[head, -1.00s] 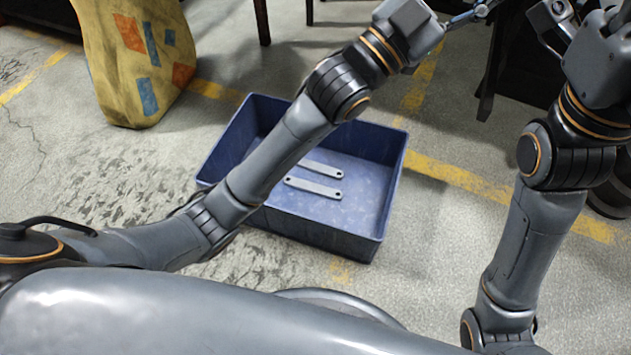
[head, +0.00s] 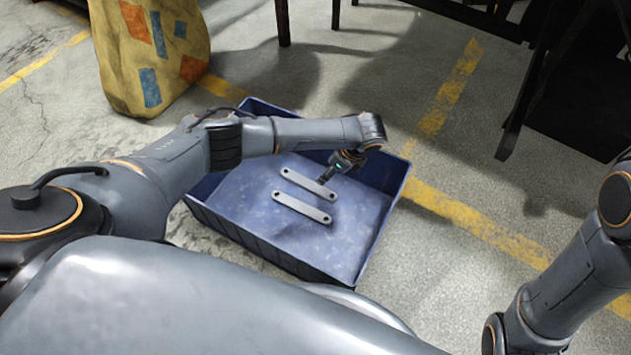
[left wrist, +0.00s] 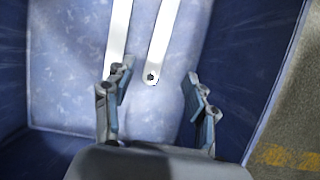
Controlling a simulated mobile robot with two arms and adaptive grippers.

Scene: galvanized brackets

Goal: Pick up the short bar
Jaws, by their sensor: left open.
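Two flat pale metal bars with end holes lie side by side in the blue crate. The far bar (head: 309,184) and the near bar (head: 301,207) look close in length in the head view; I cannot tell surely which is shorter. My left gripper (head: 328,178) is inside the crate at the right end of the far bar. In the left wrist view my left gripper (left wrist: 158,92) is open and empty. One bar (left wrist: 162,38) ends with its hole between the fingers in that view. The other bar (left wrist: 119,38) runs down behind the left finger. My right gripper is out of view.
The blue crate (head: 238,232) stands on the concrete floor, its walls around the bars. A yellow patterned object (head: 150,60) stands at back left. Dark furniture legs (head: 525,85) stand at back right. Floor right of the crate is clear.

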